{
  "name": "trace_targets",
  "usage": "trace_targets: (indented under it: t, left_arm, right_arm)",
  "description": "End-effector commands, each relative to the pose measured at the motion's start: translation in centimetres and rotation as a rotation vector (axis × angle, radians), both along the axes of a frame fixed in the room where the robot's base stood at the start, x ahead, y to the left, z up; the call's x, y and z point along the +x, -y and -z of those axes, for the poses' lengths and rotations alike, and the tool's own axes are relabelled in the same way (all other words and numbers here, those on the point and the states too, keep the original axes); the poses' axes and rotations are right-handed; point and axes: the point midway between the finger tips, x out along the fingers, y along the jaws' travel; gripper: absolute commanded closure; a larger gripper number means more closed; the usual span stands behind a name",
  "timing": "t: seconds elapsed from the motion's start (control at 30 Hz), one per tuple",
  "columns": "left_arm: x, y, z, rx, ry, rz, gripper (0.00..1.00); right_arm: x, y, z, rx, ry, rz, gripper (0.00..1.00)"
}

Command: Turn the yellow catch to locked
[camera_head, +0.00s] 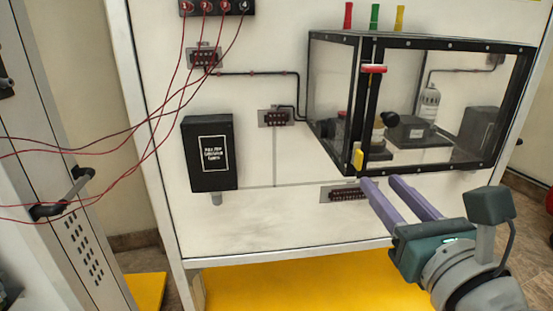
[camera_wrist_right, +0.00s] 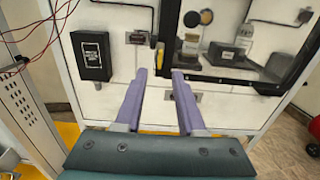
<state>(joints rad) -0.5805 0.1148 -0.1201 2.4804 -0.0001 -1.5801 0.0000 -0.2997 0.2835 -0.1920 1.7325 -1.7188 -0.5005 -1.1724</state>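The yellow catch (camera_head: 358,159) is a small upright block at the lower end of the dark door-edge post of a clear, black-framed box (camera_head: 440,166). A red catch (camera_head: 373,69) lies crosswise higher on the same post. My right gripper (camera_head: 380,181) is open, with its two purple fingers pointing up at the box. The fingertips are just below and to the right of the yellow catch in the head view, and nothing is between them. The right wrist view also shows the spread, empty fingers (camera_wrist_right: 160,73). I cannot tell whether a finger touches the catch. My left gripper is not in view.
A black box with a white label (camera_head: 210,153) hangs on the panel at left. Red cables (camera_head: 165,110) cross the left side. Inside the clear box stand a bottle (camera_head: 429,102) and dark devices. A yellow surface (camera_head: 300,288) lies below the panel.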

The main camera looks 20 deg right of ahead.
Motion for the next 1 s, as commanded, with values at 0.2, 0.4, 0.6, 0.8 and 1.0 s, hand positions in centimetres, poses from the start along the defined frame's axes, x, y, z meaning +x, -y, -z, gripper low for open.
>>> trace_targets:
  t: [0.2, 0.4, 0.6, 0.8, 1.0]
  left_arm:
    - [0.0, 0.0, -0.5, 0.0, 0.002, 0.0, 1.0]
    - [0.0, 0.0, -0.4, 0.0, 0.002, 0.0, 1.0]
    - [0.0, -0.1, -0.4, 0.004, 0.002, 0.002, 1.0]
    - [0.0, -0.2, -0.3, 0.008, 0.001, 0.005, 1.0]
    - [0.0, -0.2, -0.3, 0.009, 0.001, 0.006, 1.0]
  right_arm:
    - [4.1, 1.0, -0.2, 0.002, 0.003, 0.002, 0.61]
    - [6.3, 1.5, 0.0, 0.004, 0.001, 0.001, 0.61]
    - [6.8, 1.6, 0.0, 0.006, 0.0, 0.001, 0.61]
    - [6.7, 1.6, 0.0, 0.006, 0.0, 0.002, 0.67]
    - [6.7, 1.6, 0.0, 0.006, 0.0, 0.002, 0.89]
